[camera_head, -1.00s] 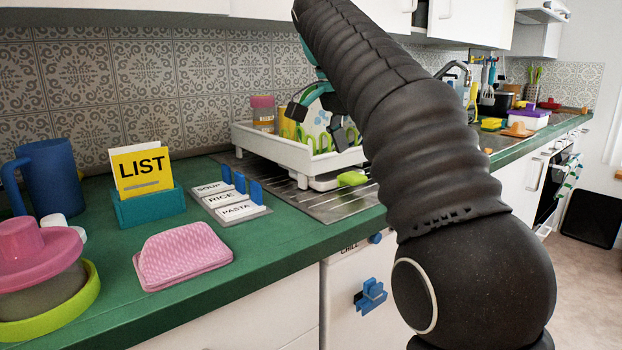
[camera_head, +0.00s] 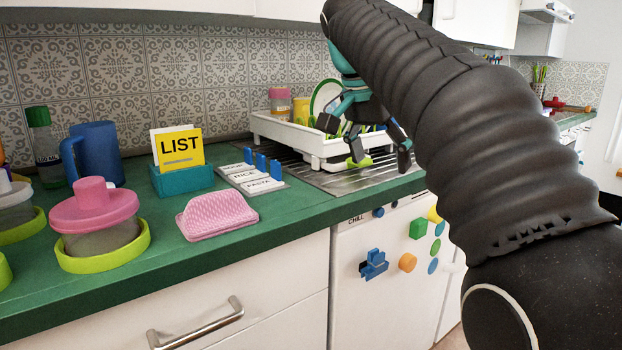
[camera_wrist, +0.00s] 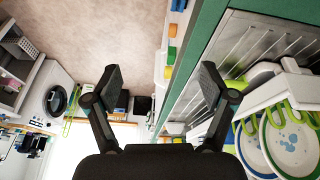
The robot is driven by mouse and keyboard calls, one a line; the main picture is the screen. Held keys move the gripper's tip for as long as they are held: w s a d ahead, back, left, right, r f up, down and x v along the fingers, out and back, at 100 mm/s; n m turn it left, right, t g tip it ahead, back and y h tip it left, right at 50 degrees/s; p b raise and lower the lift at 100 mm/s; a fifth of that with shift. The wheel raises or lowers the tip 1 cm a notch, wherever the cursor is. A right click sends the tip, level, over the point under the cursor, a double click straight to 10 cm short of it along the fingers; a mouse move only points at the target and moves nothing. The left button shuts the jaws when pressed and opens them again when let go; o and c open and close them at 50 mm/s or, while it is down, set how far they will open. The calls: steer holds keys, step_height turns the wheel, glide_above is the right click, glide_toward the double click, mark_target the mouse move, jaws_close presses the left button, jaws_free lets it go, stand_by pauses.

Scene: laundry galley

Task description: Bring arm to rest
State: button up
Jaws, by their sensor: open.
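My gripper (camera_head: 367,143) is open and empty in the head view. It hangs in front of the white dish rack, over the metal drainer's front part. My dark, ribbed arm crosses the right half of the head view and hides part of the counter behind it. In the wrist view my gripper (camera_wrist: 160,88) shows its two dark fingers spread wide, with nothing between them. Beyond the fingers are the floor, the cabinet fronts and the counter edge.
The white dish rack (camera_head: 290,137) stands on the metal drainer (camera_head: 345,182). A pink sponge-like item (camera_head: 217,215), a LIST card box (camera_head: 182,181) and a pink-lidded jar (camera_head: 97,217) occupy the green counter. A white cabinet door (camera_head: 375,310) below carries coloured knobs. A washing machine (camera_wrist: 55,95) shows in the wrist view.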

steer(key=s+d+f+n+t+y, duration=0.1)
steer(key=s+f+n, duration=0.3)
steer(key=s+f, duration=0.7)
steer(key=s+d+f+n+t+y, duration=0.2)
steer(key=s+f+n, duration=0.3)
steer(key=s+f, duration=0.7)
step_height(320, 180, down, 4)
steer(key=shift+d+f, duration=0.2)
steer(key=shift+d, duration=0.45)
